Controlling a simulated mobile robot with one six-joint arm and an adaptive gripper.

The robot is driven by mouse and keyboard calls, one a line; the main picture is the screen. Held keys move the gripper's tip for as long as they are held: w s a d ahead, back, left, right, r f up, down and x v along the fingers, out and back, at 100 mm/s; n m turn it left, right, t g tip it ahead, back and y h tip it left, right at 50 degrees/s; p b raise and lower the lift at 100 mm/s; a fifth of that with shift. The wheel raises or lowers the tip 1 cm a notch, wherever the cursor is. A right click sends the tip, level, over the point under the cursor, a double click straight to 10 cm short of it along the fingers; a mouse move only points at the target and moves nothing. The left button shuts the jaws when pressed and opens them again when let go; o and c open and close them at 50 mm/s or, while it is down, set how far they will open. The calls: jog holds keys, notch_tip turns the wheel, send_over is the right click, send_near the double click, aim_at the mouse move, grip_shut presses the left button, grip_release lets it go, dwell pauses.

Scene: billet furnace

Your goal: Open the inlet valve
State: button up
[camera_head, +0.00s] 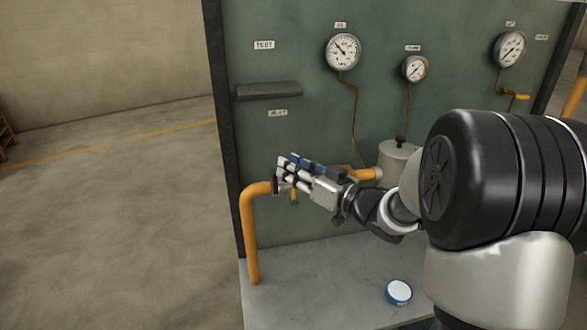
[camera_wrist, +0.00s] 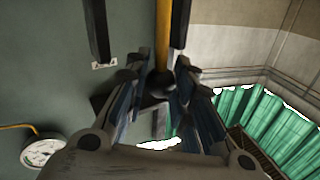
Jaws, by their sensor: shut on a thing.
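The inlet valve appears to sit on the orange pipe (camera_head: 250,235) at the left of the green panel. Its body is mostly hidden behind my gripper (camera_head: 287,174). My gripper reaches in from the right, with its fingers closed at the valve beside the pipe's upper bend. In the wrist view, the fingers of my gripper (camera_wrist: 160,95) flank a dark part of the valve (camera_wrist: 160,82), with a yellow-orange bar (camera_wrist: 163,35) running up from it. The fingers hide much of the grip, so the handle's exact angle is unclear.
The green panel (camera_head: 295,50) carries a dark ledge (camera_head: 268,90) and gauges, including one at upper left (camera_head: 342,51). A grey canister (camera_head: 395,158) stands right of my gripper. A blue-and-white round object (camera_head: 398,292) lies on the grey base. Open floor lies left.

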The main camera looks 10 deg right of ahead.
grip_shut()
jog(key=shift+a+f+n+g+h+p, duration=0.2)
jog(key=shift+a+n+g+h+p, duration=0.35)
jog(key=shift+a+n+p, duration=0.6)
jog(key=shift+a, duration=0.1)
jog(key=o, duration=0.7)
grip_release()
jog(key=v, duration=1.2)
